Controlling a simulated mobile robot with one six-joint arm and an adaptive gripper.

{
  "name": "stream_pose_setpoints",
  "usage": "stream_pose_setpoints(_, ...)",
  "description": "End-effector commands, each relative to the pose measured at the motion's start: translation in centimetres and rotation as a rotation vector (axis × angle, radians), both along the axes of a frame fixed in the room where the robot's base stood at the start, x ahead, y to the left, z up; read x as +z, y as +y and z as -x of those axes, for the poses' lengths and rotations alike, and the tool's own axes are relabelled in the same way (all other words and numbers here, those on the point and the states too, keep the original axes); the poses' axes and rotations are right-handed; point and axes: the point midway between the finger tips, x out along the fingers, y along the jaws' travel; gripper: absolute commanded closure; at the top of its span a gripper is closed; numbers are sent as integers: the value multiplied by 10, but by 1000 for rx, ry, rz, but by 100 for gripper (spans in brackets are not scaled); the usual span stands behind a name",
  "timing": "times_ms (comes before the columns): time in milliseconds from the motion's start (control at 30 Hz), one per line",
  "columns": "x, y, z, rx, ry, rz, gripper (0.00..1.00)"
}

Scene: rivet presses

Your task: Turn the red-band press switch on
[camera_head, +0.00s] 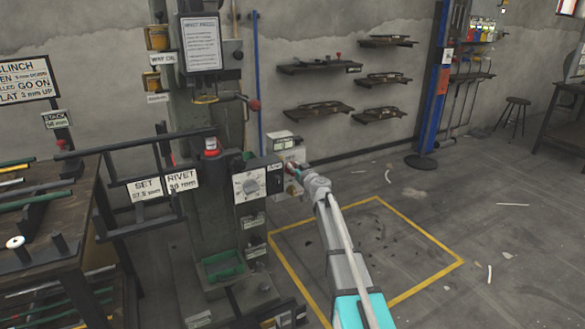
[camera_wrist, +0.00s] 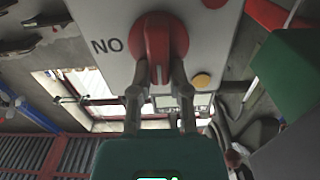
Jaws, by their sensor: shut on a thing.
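A red rotary switch (camera_wrist: 165,42) sits on a pale panel (camera_wrist: 112,62) in the wrist view. Letters reading NO in this view stand left of it. My gripper (camera_wrist: 160,76) is shut on the switch's handle, one finger on each side. The handle points down toward my gripper in this view. In the head view my gripper (camera_head: 294,170) is at the pale box (camera_head: 283,141) on the right side of the press (camera_head: 215,105); the switch is too small there to make out well. A red band (camera_head: 211,143) shows on the press.
A dial plate (camera_head: 250,185) is on the press front, left of my gripper. A yellow button (camera_wrist: 202,81) is beside the switch. A workbench (camera_head: 50,250) with bars stands at left. The yellow-outlined floor area (camera_head: 400,293) at right is mostly clear.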

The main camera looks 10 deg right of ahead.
Motion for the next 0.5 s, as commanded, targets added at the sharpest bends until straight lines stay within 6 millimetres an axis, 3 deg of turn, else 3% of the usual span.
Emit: stream_pose_setpoints(500, -2, -4, -2, 4, 100, -309, 100)
